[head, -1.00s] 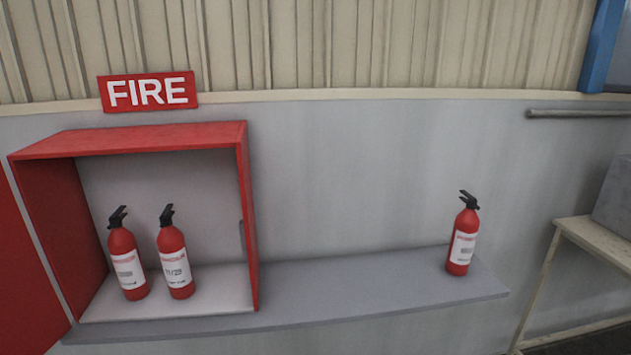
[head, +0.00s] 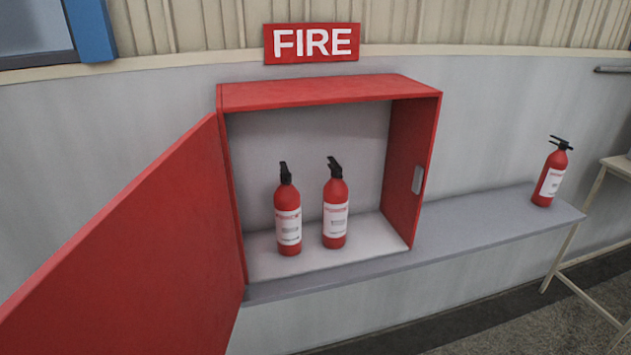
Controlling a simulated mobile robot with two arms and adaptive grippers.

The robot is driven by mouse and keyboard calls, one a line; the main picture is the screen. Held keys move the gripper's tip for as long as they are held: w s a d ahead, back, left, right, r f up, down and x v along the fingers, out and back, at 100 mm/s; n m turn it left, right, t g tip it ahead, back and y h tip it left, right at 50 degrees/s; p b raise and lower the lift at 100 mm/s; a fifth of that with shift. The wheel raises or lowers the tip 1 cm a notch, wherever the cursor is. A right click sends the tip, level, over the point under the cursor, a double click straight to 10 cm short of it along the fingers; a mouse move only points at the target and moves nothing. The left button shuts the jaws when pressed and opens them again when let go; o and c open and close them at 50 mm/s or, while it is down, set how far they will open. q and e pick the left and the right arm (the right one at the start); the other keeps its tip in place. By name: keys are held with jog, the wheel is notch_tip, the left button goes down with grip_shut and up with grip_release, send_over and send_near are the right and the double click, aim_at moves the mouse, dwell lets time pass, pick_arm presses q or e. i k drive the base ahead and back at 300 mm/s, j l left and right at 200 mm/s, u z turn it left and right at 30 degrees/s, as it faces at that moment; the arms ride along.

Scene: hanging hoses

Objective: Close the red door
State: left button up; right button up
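The red door (head: 140,260) stands wide open at the left of the red cabinet (head: 320,92), hinged on the cabinet's left side and swung out toward me. Its lower left part runs out of the picture. The cabinet is open at the front. Two red fire extinguishers stand upright inside it, a left one (head: 288,218) and a right one (head: 335,212). A grey latch plate (head: 418,180) is on the cabinet's right wall. Neither of my grippers is in view.
The cabinet sits on a grey ledge (head: 470,222) along the wall. A third extinguisher (head: 550,178) stands on the ledge's right end. A red FIRE sign (head: 311,43) hangs above. A pale table frame (head: 575,230) stands at the right.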

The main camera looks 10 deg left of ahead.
aim_at(156, 270)
jog(key=k+j, duration=0.1)
jog(key=j, duration=0.4)
jog(key=k+j, duration=0.1)
jog(key=j, duration=0.45)
jog(key=k+j, duration=0.1)
jog(key=j, duration=0.4)
jog(key=i, duration=0.15)
